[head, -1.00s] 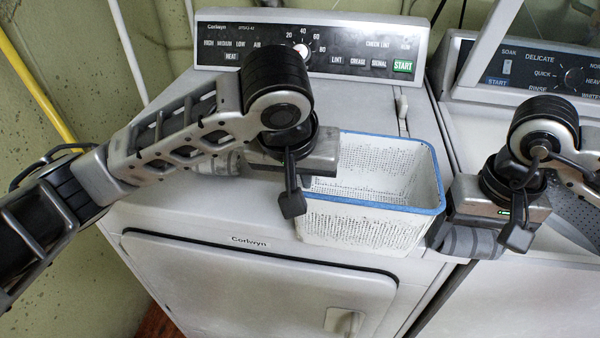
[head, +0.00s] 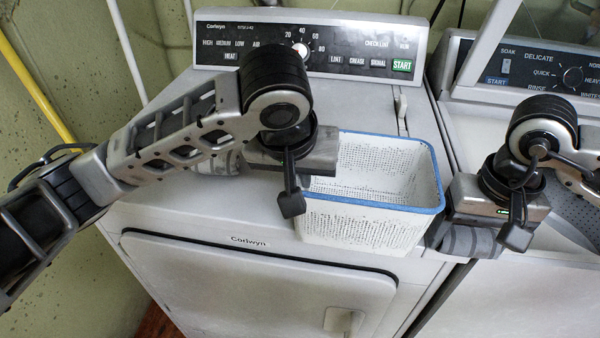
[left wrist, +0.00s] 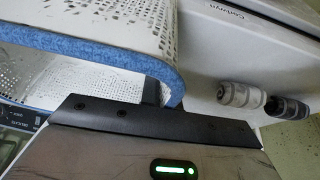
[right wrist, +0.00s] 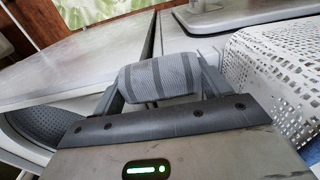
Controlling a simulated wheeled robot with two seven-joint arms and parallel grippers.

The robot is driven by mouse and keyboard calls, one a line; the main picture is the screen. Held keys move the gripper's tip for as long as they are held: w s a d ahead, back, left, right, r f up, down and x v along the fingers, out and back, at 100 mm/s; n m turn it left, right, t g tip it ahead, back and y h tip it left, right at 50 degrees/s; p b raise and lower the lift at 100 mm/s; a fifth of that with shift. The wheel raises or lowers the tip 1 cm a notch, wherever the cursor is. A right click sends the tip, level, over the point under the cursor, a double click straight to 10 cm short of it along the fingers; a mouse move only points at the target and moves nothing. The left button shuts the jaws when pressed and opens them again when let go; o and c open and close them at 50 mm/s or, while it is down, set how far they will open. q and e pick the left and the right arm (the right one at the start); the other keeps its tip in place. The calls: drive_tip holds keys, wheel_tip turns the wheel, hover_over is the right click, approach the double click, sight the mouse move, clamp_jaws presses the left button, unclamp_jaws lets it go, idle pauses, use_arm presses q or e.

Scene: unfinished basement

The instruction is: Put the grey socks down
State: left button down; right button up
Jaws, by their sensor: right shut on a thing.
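The grey socks (right wrist: 158,78), a striped roll, are held between the fingers of my right gripper (right wrist: 162,84) in the right wrist view. In the head view the grey socks (head: 468,241) show below my right gripper, just right of the basket, over the gap between the two machines. My left gripper (left wrist: 152,94) is at the left wall of the white basket (head: 365,225) with the blue rim. One dark finger shows by the rim; the other is hidden, so its opening is unclear.
A striped light sock roll (left wrist: 240,94) and a dark roll (left wrist: 287,108) lie on the dryer top (head: 200,225), mostly hidden by my left arm in the head view. The basket looks empty where visible. A washer (head: 540,285) stands right. The dryer's front left top is clear.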

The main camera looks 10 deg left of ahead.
use_arm(q)
drive_tip(key=shift+w+f, duration=0.15)
use_arm(e)
drive_tip(key=w+r+m, duration=0.1)
drive_tip(key=w+m, duration=0.1)
drive_tip(key=w+a+r+m, duration=0.1)
drive_tip(key=w+r+m, duration=0.1)
drive_tip(key=w+m, duration=0.1)
drive_tip(key=w+r+m, duration=0.2)
drive_tip(key=w+m, duration=0.1)
drive_tip(key=shift+a, duration=0.25)
drive_tip(key=w+a+r+m, duration=0.2)
drive_tip(key=w+r+m, duration=0.2)
drive_tip(key=r+m, duration=0.35)
use_arm(q)
drive_tip(key=shift+f, duration=0.1)
use_arm(e)
drive_tip(key=m, duration=1.1)
hover_over(379, 195)
drive_tip(key=s, duration=0.5)
drive_tip(key=shift+m, duration=0.35)
drive_tip(key=f, duration=0.6)
drive_tip(key=a+f, duration=0.1)
drive_tip(key=f, duration=0.2)
drive_tip(key=shift+s+f, duration=0.25)
drive_tip(key=shift+f, duration=0.15)
